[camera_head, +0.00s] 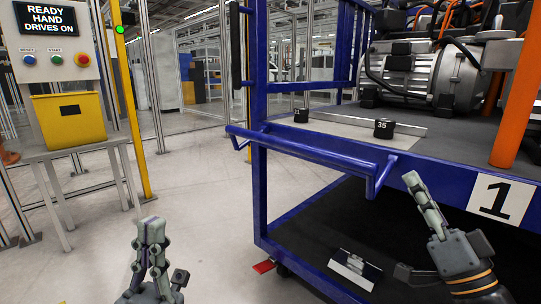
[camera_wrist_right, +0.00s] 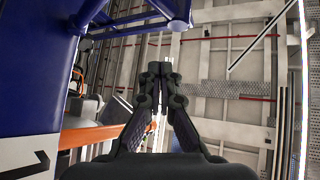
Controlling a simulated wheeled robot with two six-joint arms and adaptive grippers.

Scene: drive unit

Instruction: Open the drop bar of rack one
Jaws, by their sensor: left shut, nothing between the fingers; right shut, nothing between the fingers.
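Rack one is a blue-framed cart (camera_head: 258,180) with a white plate marked 1 (camera_head: 497,198) on its front edge. A blue bar (camera_head: 310,150) runs across its front corner, held out on short brackets; I cannot tell for sure that it is the drop bar. A blue bar end also shows at the top of the right wrist view (camera_wrist_right: 130,22). My right gripper (camera_head: 414,181) is shut and empty, pointing up in front of the rack's edge, just right of the bar and apart from it. My left gripper (camera_head: 151,224) is shut and empty over the floor, left of the rack.
A grey motor unit (camera_head: 430,78) sits on the rack's deck beside an orange post (camera_head: 520,95). A black cylinder marked 35 (camera_head: 385,128) stands by a thin metal strip. A control stand (camera_head: 68,115) with buttons is at the left. The floor between is clear.

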